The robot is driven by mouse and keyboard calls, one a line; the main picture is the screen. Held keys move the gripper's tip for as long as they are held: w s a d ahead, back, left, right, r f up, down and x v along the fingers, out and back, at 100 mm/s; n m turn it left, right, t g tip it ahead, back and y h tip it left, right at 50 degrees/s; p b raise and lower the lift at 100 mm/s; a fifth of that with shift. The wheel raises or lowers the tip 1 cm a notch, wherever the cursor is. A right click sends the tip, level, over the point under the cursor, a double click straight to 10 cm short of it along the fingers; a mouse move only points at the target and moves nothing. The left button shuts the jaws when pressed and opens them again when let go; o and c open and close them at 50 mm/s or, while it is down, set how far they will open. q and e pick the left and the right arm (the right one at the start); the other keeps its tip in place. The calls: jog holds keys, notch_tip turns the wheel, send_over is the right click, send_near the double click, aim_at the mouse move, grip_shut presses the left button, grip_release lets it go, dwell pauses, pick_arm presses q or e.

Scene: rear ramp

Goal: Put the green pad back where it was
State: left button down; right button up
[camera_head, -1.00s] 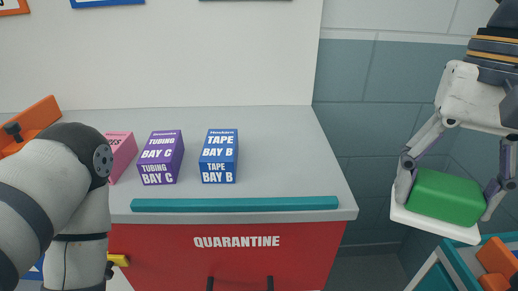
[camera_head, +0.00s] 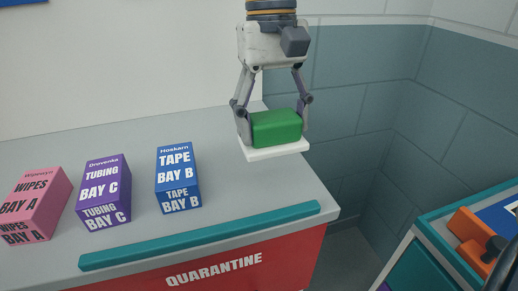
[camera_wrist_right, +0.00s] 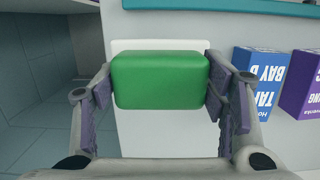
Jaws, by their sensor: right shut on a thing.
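The green pad (camera_head: 277,128) is a rounded green block on a thin white base plate (camera_head: 277,152). My right gripper (camera_head: 273,122) is shut on it, one finger on each side. In the head view they are over the right part of the grey counter top (camera_head: 240,190), to the right of the blue box. In the right wrist view the green pad (camera_wrist_right: 160,80) sits between the two fingers, with the white plate (camera_wrist_right: 160,45) showing behind its far edge. Whether the plate touches the counter I cannot tell. My left gripper is not in view.
A blue TAPE BAY B box (camera_head: 178,177), a purple TUBING BAY C box (camera_head: 103,192) and a pink WIPES BAY A box (camera_head: 35,205) stand on the counter. A teal strip (camera_head: 200,236) runs along its front edge above the red QUARANTINE front (camera_head: 240,270). An orange object (camera_head: 470,225) is at right.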

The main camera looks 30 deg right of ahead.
jog(key=w+f, duration=0.1)
jog(key=f, duration=0.1)
jog(key=w+f, duration=0.2)
jog(key=w+d+f, duration=0.1)
jog(key=f, duration=0.1)
jog(key=shift+w, duration=0.4)
notch_tip(320, 180, down, 3)
jog(key=o, duration=1.1)
notch_tip(320, 180, up, 12)
jog(key=w, duration=0.1)
jog(key=shift+w+d+b, duration=0.15)
jog(key=shift+w+b, duration=0.2)
jog(key=shift+b, duration=0.05)
